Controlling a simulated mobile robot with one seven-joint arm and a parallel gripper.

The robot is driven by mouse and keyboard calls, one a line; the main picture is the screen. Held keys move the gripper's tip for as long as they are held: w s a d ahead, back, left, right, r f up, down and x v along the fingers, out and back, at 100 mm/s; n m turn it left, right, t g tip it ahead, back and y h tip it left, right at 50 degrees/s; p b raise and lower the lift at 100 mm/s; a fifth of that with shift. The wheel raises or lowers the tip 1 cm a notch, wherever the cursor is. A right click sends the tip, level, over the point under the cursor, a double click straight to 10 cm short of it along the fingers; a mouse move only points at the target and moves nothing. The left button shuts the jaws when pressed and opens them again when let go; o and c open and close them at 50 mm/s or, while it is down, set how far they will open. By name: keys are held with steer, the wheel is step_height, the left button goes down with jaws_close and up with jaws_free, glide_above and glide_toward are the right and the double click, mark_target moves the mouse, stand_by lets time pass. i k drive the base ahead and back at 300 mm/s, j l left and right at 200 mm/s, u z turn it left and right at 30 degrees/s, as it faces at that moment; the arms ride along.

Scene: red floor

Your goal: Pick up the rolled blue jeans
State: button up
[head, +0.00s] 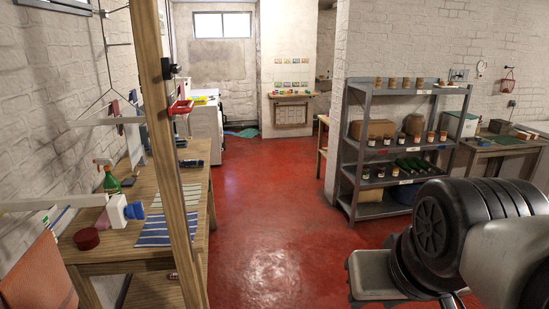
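I cannot make out rolled blue jeans for certain in the head view. A blue-and-white striped cloth (167,230) lies flat on the wooden table at the left. A small dark item (191,163) lies farther back on that table, too small to identify. A blue-green heap (243,133) lies on the floor at the far end. My arm fills the lower right, but my gripper is not in view.
A wooden post stands in front of the wooden table (88,253), which holds a green spray bottle (110,178) and a dark red round container (86,238). The grey shelf (367,148) with jars and bottles stands right. Red floor (262,215) is clear between them.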

mark_target(190, 162)
steer(key=i+l, duration=0.1)
steer(key=i, duration=3.1)
steer(key=i+u, duration=0.15)
steer(key=u, duration=0.35)
steer(key=i+u, duration=0.15)
steer(key=u, duration=0.35)
steer(key=i+u, duration=0.1)
steer(key=u, duration=0.35)
steer(key=l+u, duration=0.1)
steer(key=u, duration=0.35)
